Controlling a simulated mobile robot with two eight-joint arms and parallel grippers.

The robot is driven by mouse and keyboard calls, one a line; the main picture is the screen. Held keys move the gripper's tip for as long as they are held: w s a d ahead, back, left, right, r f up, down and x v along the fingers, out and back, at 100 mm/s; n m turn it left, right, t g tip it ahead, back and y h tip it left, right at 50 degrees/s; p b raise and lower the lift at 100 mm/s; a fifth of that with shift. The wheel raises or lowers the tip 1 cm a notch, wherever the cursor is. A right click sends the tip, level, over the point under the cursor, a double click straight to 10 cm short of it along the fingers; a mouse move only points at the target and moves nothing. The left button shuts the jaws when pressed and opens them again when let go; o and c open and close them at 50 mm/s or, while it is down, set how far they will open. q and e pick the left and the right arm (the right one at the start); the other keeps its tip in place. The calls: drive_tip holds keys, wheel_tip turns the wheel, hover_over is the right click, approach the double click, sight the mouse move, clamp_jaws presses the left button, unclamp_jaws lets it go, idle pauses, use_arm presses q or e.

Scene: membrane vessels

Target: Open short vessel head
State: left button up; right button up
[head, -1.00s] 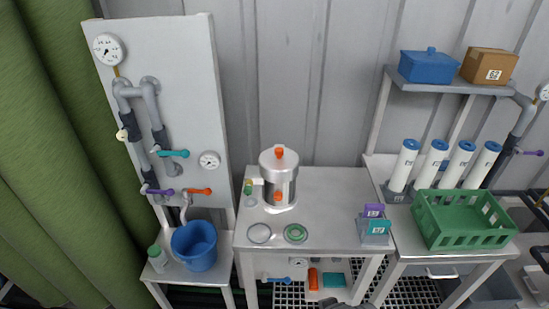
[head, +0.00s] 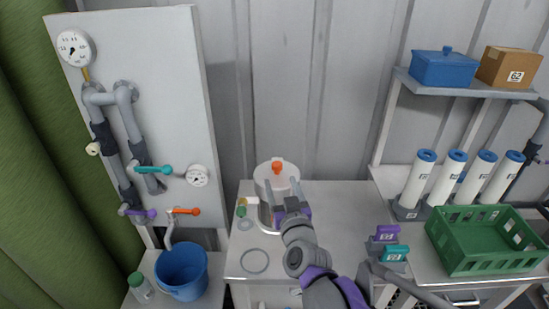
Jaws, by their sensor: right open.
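The short vessel (head: 263,182) is a pale metal cylinder with an orange knob (head: 277,168) on its head. It stands upright on the middle table, and its head sits on it. My right gripper (head: 282,187) is open in front of the vessel, its two fingers pointing up and away, one toward each side of the vessel's front. The gripper hides the vessel's lower front, and I cannot tell whether it touches the vessel.
A grey ring (head: 254,261) lies at the table's front left. Purple and teal labelled blocks (head: 388,233) stand at its right. A green crate (head: 483,246) and several white membrane tubes (head: 418,180) are further right. A blue bucket (head: 182,273) stands left, below the pipe panel (head: 180,70).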

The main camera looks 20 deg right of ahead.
sight(276, 162)
drive_tip(key=shift+w+d+r, duration=0.2)
drive_tip(key=shift+w+d, duration=0.05)
drive_tip(key=shift+w, duration=0.35)
drive_tip(key=w, duration=1)
drive_tip(key=shift+d+p, duration=0.4)
drive_tip(key=shift+s, duration=0.1)
clamp_jaws()
idle(0.3)
